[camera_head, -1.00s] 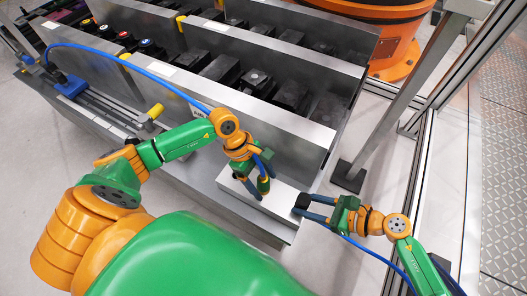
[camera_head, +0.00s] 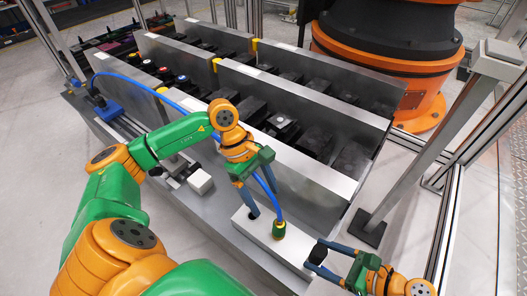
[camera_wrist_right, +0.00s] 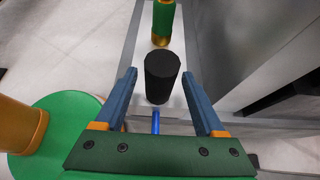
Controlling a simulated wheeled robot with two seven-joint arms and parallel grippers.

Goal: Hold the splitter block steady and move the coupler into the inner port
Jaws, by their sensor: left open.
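The splitter block (camera_head: 296,249) is a long pale block on the grey deck at the front. A green coupler (camera_head: 279,229) with a blue hose stands upright on it; a dark port (camera_head: 253,214) shows to its left. In the right wrist view the coupler (camera_wrist_right: 163,22) has a gold base. My left gripper (camera_head: 256,192) is open and empty, above the block and left of the coupler. My right gripper (camera_wrist_right: 161,88) is open around a black cylinder (camera_wrist_right: 162,78) at the block's right end, with gaps on both sides. The coupler's seat is too small to judge.
Grey metal walls with rows of black modules (camera_head: 283,123) rise behind the block. The blue hose (camera_head: 150,72) arches from a blue fitting (camera_head: 108,108) at left. A grey post (camera_head: 430,150) stands at right, with an orange machine base (camera_head: 385,60) behind it.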

